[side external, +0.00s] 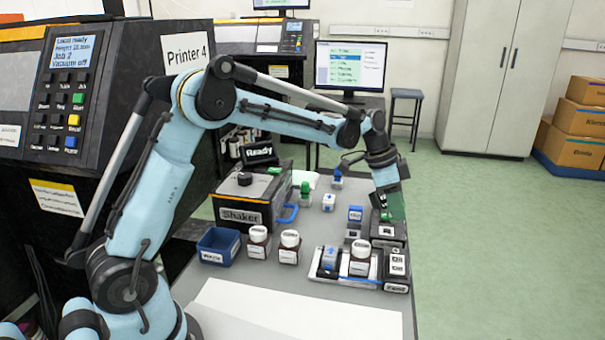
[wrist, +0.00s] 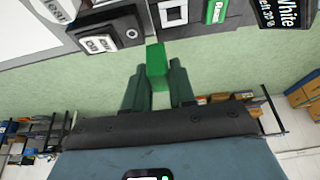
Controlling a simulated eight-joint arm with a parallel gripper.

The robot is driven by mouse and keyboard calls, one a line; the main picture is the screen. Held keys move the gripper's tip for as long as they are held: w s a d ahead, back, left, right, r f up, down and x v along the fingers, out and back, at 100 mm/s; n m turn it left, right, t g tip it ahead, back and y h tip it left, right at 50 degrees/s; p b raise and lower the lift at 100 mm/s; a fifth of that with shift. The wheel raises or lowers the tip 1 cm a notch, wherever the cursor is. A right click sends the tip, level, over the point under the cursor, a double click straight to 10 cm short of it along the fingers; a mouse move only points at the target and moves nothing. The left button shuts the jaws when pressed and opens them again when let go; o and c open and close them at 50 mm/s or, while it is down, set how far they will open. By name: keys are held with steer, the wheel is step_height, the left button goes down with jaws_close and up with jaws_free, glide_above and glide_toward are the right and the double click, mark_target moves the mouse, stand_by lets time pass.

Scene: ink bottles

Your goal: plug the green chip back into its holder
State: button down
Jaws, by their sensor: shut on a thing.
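My gripper (side external: 387,212) is low over the right side of the bench in the side external view. In the wrist view its dark green fingers (wrist: 158,85) are shut on the bright green chip (wrist: 156,58), whose end sticks out past the fingertips. In the side view the chip is not clearly separable from the green fingers. A dark block with a white square (side external: 387,231) stands just below the gripper; a similar white square on dark shows in the wrist view (wrist: 173,13), beyond the chip's end. I cannot tell for certain which piece is the chip's holder.
A dark unit with two white buttons (side external: 397,264) stands close in front, beside a scale-like tray (side external: 325,274) with a bottle (side external: 360,258). A blue-topped block (side external: 355,213) is left of the gripper. Two bottles (side external: 289,247), a blue bin (side external: 218,246) and the shaker (side external: 240,215) stand further left.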

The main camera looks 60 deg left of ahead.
steer(key=s+d+r, duration=0.4)
steer(key=d+r, duration=0.3)
steer(key=r, duration=0.1)
steer(key=shift+d+r, duration=0.2)
steer(key=shift+d, duration=0.2)
steer(key=shift+a, duration=0.1)
steer(key=shift+s+a+f, duration=0.2)
steer(key=shift+a+f, duration=2.1)
steer(key=shift+a, duration=0.2)
steer(key=shift+s+a+f, duration=0.15)
steer(key=shift+a+f, duration=2.15)
steer(key=shift+a, duration=0.2)
steer(key=shift+s+a+f, duration=0.2)
steer(key=shift+a+f, duration=2.1)
steer(key=shift+a, duration=0.2)
steer(key=shift+f, duration=0.65)
steer(key=c, duration=0.9)
jaws_free()
